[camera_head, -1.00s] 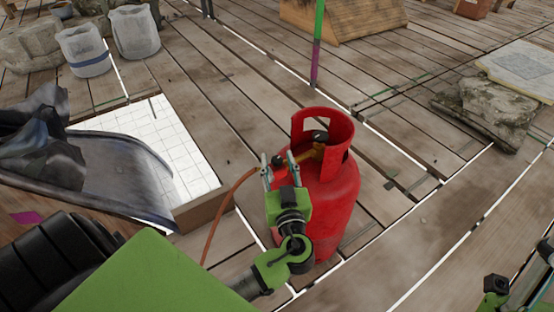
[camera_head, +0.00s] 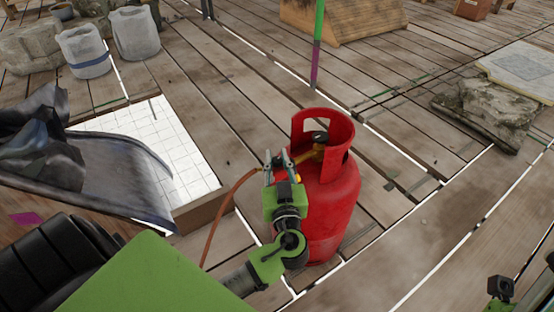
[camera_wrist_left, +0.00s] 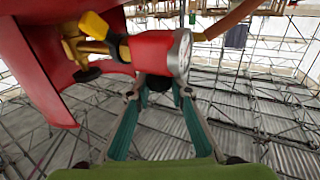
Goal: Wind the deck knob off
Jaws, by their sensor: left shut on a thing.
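A red gas cylinder (camera_head: 332,205) stands upright on the deck, with a brass valve (camera_head: 309,157) inside its collar and a black knob (camera_head: 319,137) on top. My left gripper (camera_head: 276,160) is at the left side of the valve, by the hose end. In the left wrist view a red regulator body (camera_wrist_left: 150,54) with a pale round face joins the yellow valve (camera_wrist_left: 95,46). My left fingers (camera_wrist_left: 158,90) are closed in on a small dark knob (camera_wrist_left: 157,82) at the regulator, mostly hidden between the fingertips. My right gripper's fingers are not visible.
A green and purple pole (camera_head: 317,45) stands behind the cylinder. A stone block (camera_head: 490,108) lies at right. Bare planks surround the cylinder.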

